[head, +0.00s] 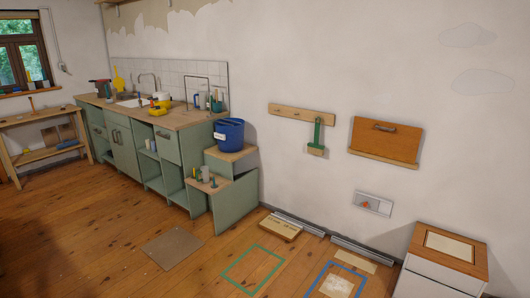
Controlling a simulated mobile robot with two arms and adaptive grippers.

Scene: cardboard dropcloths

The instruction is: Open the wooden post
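No upright wooden post stands out in the head view. An orange-brown wooden panel (402,145) with a dark bar handle (384,128) is mounted on the white wall at right, with a ledge along its lower edge. It looks shut. I cannot tell whether this is the thing the task calls the wooden post. Neither of my grippers is in view.
A wooden rail (285,113) with a green-handled tool (318,135) hangs left of the panel. A white cabinet (425,285) stands at lower right. A blue bucket (229,134) sits beside the green kitchen counter (125,143). Taped outlines mark the wooden floor, which is open at centre left.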

